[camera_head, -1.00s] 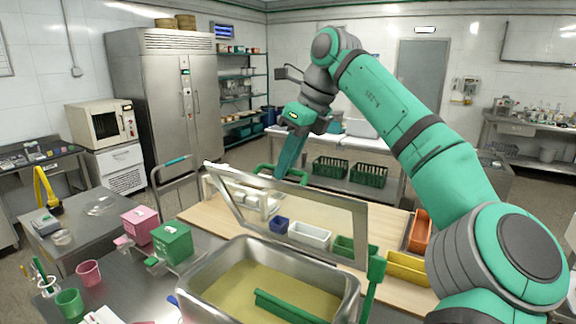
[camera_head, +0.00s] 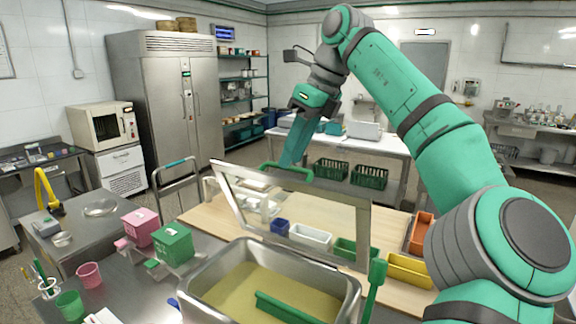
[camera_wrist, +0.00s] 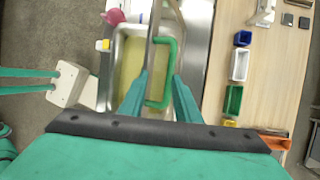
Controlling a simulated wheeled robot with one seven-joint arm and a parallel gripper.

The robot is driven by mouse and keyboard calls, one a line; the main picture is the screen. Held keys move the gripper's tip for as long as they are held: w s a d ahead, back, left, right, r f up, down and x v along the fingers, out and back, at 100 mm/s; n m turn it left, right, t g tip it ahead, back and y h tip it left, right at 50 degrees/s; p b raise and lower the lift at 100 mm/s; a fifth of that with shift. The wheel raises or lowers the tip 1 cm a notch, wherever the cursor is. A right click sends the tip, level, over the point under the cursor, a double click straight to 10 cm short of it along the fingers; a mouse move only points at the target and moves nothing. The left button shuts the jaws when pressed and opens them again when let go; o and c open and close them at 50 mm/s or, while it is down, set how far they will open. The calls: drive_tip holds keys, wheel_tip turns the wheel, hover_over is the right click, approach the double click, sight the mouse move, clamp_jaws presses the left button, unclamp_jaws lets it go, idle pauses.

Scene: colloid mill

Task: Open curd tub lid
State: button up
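The curd tub (camera_head: 352,292) is a steel basin with yellow contents and a green bar (camera_head: 285,307) inside. Its clear, metal-framed lid (camera_head: 300,193) stands raised and steeply tilted along the tub's far side. A green loop handle (camera_head: 272,166) is on the lid's far face; it also shows in the wrist view (camera_wrist: 173,60). My gripper (camera_head: 291,163) is at this handle, behind the lid in the head view. In the wrist view its two green fingers (camera_wrist: 158,85) are apart, with the handle between and beyond their tips. I see no clear grip on it.
A wooden counter (camera_head: 205,216) behind the lid holds blue, white, green, yellow and orange bins. Pink (camera_head: 140,222) and green (camera_head: 173,243) boxes stand left of the tub. A green upright part (camera_head: 375,285) stands at the tub's right.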

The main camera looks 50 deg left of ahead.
drive_tip(key=v, duration=0.6)
drive_tip(key=shift+w, duration=0.2)
drive_tip(key=shift+r, duration=0.15)
